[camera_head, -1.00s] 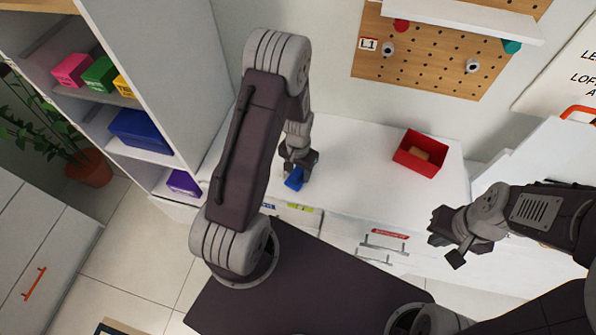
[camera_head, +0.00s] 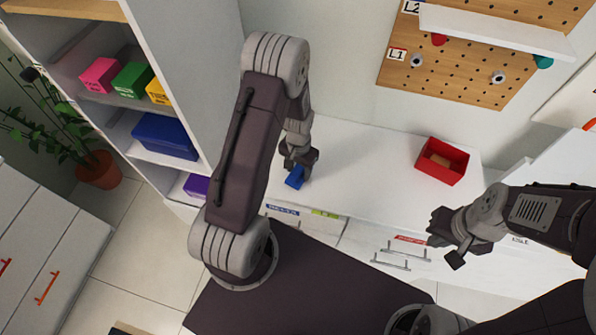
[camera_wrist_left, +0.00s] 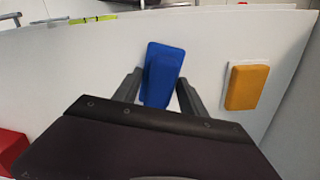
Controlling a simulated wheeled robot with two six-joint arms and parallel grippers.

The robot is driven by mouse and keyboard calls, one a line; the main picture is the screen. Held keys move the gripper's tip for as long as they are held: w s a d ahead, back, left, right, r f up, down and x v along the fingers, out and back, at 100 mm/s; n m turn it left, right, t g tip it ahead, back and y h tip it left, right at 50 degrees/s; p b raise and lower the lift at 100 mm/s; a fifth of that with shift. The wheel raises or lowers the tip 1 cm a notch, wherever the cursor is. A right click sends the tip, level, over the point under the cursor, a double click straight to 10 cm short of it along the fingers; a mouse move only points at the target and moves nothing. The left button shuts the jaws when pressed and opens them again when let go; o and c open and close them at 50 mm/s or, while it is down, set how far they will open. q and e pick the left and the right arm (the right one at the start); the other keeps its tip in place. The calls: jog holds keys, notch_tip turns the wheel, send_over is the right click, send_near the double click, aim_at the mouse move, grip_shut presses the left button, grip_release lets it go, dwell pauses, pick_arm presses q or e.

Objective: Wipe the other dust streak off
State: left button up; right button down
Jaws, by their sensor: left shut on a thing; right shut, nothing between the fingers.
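A blue block-like wiper (camera_head: 295,179) is in my left gripper (camera_head: 298,169), low over the white countertop (camera_head: 365,165). In the left wrist view the blue wiper (camera_wrist_left: 163,72) sits between the two dark fingers of my left gripper (camera_wrist_left: 158,92), close to the white surface. I cannot tell whether it touches that surface. No dust streak can be made out; my left arm hides part of the countertop. My right gripper (camera_head: 446,250) is shut and empty, in front of the drawers at the right.
A red open box (camera_head: 442,161) stands on the countertop at the right. In the left wrist view an orange block (camera_wrist_left: 248,87) lies on a white pad right of the wiper. A shelf with coloured boxes (camera_head: 165,136) stands at the left, a pegboard (camera_head: 450,65) behind.

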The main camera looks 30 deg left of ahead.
pick_arm(q)
jog(key=r+p, duration=0.2)
jog(key=r, duration=0.1)
jog(key=shift+d, duration=0.4)
jog(key=shift+a+r+p, duration=0.2)
jog(key=shift+r+p, duration=0.75)
jog(key=shift+r, duration=0.15)
jog(key=shift+r+p, duration=0.45)
jog(key=shift+r, duration=0.15)
jog(key=shift+d, duration=0.1)
jog(key=shift+f, duration=0.1)
